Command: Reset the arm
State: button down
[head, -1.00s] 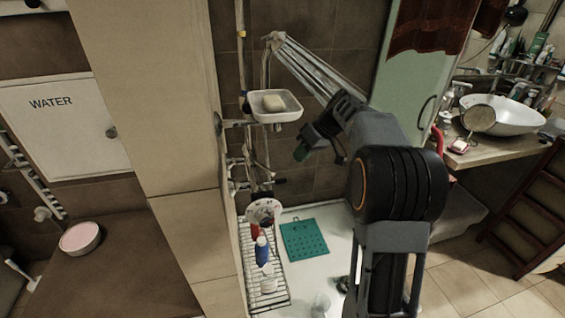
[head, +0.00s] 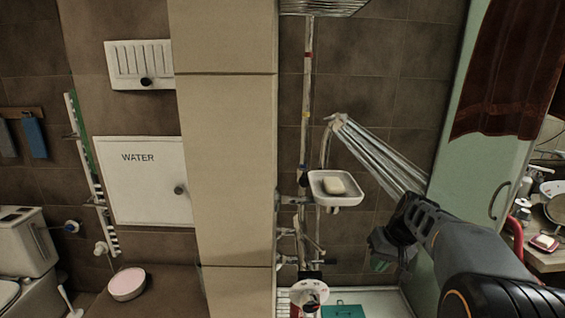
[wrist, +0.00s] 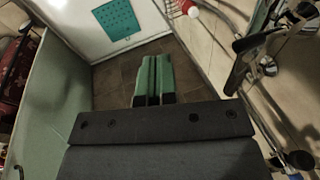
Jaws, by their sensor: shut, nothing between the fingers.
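In the wrist view the two green fingers (wrist: 153,80) lie side by side, shut and empty.
A running shower head (head: 338,120) sprays toward the lower right, behind my arm. A green panel (head: 480,165) stands at right. Pipes (wrist: 235,35) line the right of the wrist view. A teal mat (wrist: 118,18) lies on the tray.

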jog(key=s+a+f+t+h, duration=0.1)
jog(key=s+a, duration=0.2)
jog(key=s, duration=0.5)
jog(key=s+a+f+t+h, duration=0.1)
jog(key=s+a, duration=0.3)
jog(key=s, duration=0.5)
jog(key=shift+f+n+h, duration=0.4)
jog(key=shift+f+h, duration=0.1)
jog(key=shift+f, duration=0.05)
